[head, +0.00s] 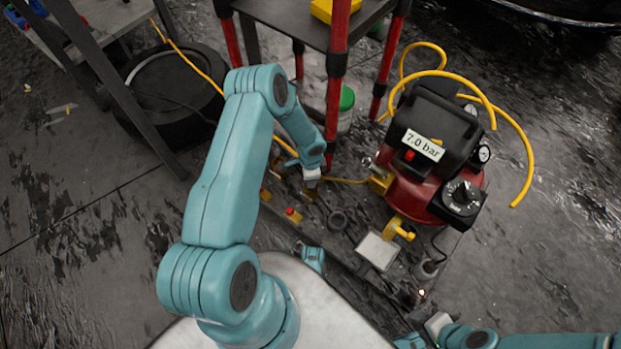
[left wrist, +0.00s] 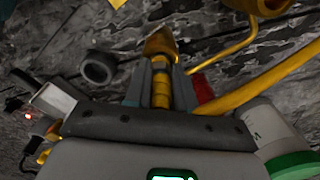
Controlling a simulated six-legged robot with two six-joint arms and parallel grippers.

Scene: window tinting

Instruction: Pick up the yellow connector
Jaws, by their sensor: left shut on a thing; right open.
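The yellow connector (left wrist: 160,88) sits between the two grey fingers of my left gripper (left wrist: 160,92) in the left wrist view. Its wider yellow end sticks out past the fingertips. In the head view my left gripper (head: 312,182) points down close to the floor, left of the red compressor, and a small yellow-brown part of the connector (head: 309,194) shows under it. The fingers are shut on it. Whether the connector still touches what is below is hard to tell. My right gripper (head: 437,323) is at the bottom right of the head view, open, its fingertips small and dim.
The red compressor (head: 425,185) with a "7.0 bar" label and yellow hoses stands right of the left gripper. A red-legged cart (head: 335,75) and a green-lidded container (head: 346,108) stand behind it. A small block with a red button (head: 292,214) lies nearby.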

